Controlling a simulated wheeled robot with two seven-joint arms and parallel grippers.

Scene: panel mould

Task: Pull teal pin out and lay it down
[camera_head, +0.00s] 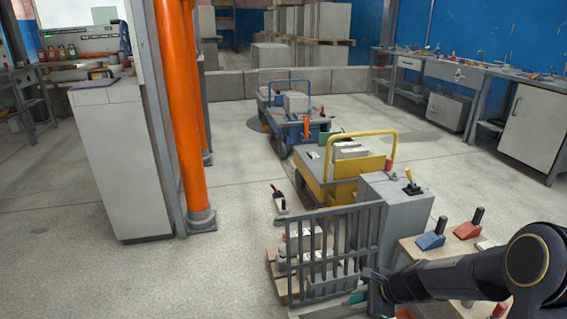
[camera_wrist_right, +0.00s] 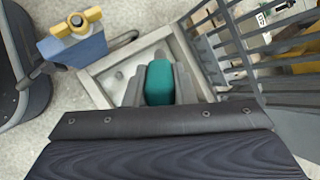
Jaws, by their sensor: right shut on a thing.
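My right gripper (camera_head: 368,289) comes in from the lower right of the head view, low beside the grey barred panel (camera_head: 333,243). In the right wrist view the gripper (camera_wrist_right: 160,88) is shut on the teal pin (camera_wrist_right: 160,80), which sits between its two grey fingers. A small bit of teal (camera_head: 357,297) also shows at the fingers in the head view. The pin's lower end is hidden, so I cannot tell whether it is still in a hole. A pale grey frame (camera_wrist_right: 103,72) lies below the fingers. My left gripper is out of view.
Grey bars (camera_wrist_right: 235,45) stand close on the right in the wrist view. A wooden bench (camera_head: 417,247) with blue and red hand tools is beside my right arm. A grey box (camera_head: 397,215) and yellow cart (camera_head: 328,165) stand behind. Floor left of the panel is open.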

